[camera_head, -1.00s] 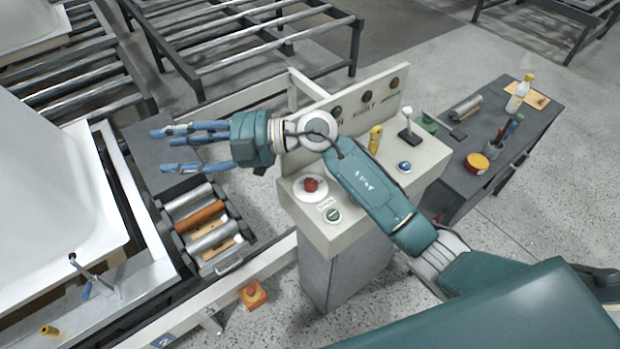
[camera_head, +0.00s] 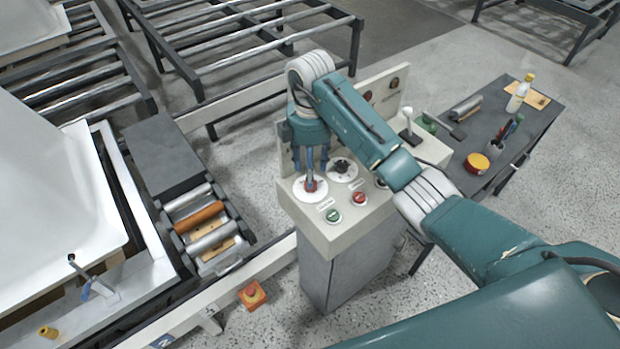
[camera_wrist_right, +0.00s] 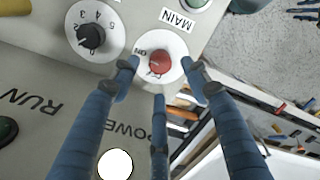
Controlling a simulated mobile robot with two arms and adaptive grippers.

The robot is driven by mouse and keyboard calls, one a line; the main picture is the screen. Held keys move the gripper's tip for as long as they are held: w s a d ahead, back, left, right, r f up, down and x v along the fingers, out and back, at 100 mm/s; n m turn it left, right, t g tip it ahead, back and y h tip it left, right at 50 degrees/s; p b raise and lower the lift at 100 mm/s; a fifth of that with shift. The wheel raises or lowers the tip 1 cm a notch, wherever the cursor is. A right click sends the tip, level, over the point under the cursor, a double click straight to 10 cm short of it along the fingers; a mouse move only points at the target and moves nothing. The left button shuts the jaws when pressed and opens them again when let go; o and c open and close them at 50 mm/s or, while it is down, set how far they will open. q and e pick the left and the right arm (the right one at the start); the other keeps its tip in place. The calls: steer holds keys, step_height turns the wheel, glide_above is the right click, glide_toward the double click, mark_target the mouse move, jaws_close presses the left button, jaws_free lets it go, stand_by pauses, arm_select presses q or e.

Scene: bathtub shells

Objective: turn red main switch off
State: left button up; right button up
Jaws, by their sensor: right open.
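The red main switch (camera_head: 311,185) is a small red knob on a round white plate, on top of the beige control console (camera_head: 345,232). In the right wrist view the red switch (camera_wrist_right: 159,62) sits beside the MAIN label (camera_wrist_right: 178,20), with ON lettered on its plate. Which mark the knob points at is not clear. My right gripper (camera_head: 311,168) points down over the switch, its blue fingers open and spread around the knob. In the right wrist view the right gripper (camera_wrist_right: 158,75) has the knob between its fingertips; contact cannot be told. My left gripper is not in view.
A black numbered dial (camera_wrist_right: 92,37) sits close beside the switch. Green (camera_head: 332,215) and red (camera_head: 359,199) buttons are on the console's front part. The upright back panel (camera_head: 385,92) stands behind. A dark side table (camera_head: 520,130) with bottle and tools is at right.

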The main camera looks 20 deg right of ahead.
steer(key=shift+f+p, duration=0.5)
steer(key=shift+f, duration=1.85)
steer(key=c, duration=1.2)
